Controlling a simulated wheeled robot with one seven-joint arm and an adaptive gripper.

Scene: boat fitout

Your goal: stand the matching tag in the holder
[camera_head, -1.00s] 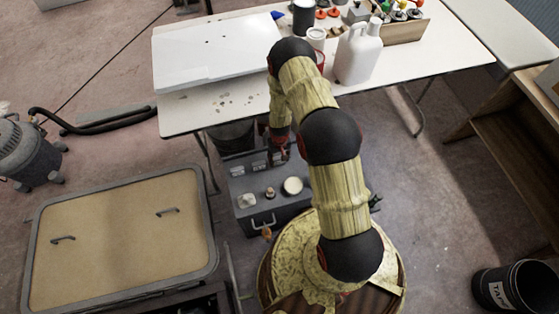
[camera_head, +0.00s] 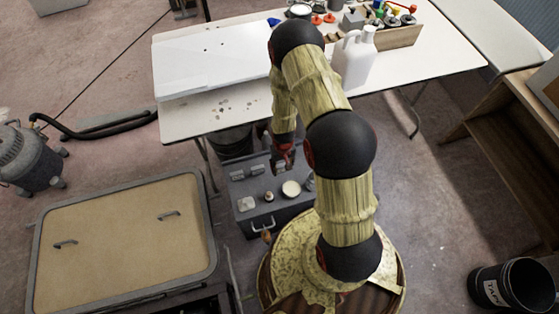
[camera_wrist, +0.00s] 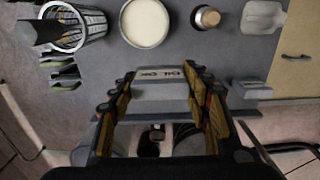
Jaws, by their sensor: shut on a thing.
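My gripper (camera_wrist: 158,98) is shut on a pale grey tag (camera_wrist: 162,75) with dark lettering that seems to read "OIL OK", upside down in the wrist view. In the head view my gripper (camera_head: 283,163) is over the back edge of a grey box (camera_head: 262,222). A small grey holder (camera_wrist: 250,88) is on the box to the right of the tag in the wrist view; it also shows in the head view (camera_head: 237,175). Another small pale piece (camera_head: 258,170) is beside my gripper. I cannot tell whether the tag touches a holder.
The box top carries a wire basket (camera_wrist: 92,22), a round cream disc (camera_wrist: 145,22), a small knob (camera_wrist: 207,17) and a pale plate (camera_wrist: 263,15). Dark clip-like pieces (camera_wrist: 64,75) are at the left. A white table (camera_head: 225,108) stands behind the box.

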